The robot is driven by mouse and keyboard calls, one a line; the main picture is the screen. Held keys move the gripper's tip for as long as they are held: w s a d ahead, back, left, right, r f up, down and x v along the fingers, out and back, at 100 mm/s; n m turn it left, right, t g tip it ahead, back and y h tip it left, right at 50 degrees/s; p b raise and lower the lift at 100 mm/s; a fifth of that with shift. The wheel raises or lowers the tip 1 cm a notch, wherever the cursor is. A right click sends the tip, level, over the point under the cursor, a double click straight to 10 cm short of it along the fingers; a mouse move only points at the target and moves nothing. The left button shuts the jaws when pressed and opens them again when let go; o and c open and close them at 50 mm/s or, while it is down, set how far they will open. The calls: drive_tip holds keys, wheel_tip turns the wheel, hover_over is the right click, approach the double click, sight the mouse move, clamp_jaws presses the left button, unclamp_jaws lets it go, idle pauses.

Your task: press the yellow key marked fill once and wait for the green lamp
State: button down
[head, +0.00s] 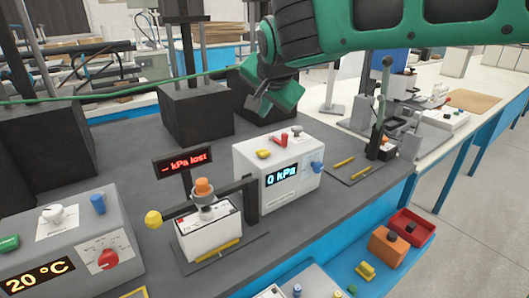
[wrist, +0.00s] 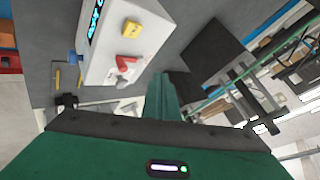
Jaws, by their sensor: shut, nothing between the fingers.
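A white box (head: 255,190) with a display reading "0 kPa" stands mid-bench in the head view. On its top are a yellow key (head: 264,153), a red key (head: 281,140) and a grey one (head: 297,130). The yellow key also shows at the top of the wrist view (wrist: 132,26); its marking is too small to read. My gripper (head: 259,103) is shut and empty, above and behind the white box, apart from the keys. I cannot make out a lit green lamp on the box.
A red display (head: 183,162) reading "- kPa last" and a small white device with an orange knob (head: 204,187) stand left of the box. A grey box (head: 75,243) reading "20 °C" is at the left. Dark blocks (head: 195,112) stand behind.

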sight(264, 153)
drive_tip(key=shift+f, duration=4.2)
drive_tip(key=shift+s+f, duration=0.1)
drive_tip(key=shift+f, duration=0.05)
drive_tip(key=shift+f, duration=0.25)
drive_tip(key=shift+f, duration=0.4)
drive_tip(key=shift+r, duration=0.85)
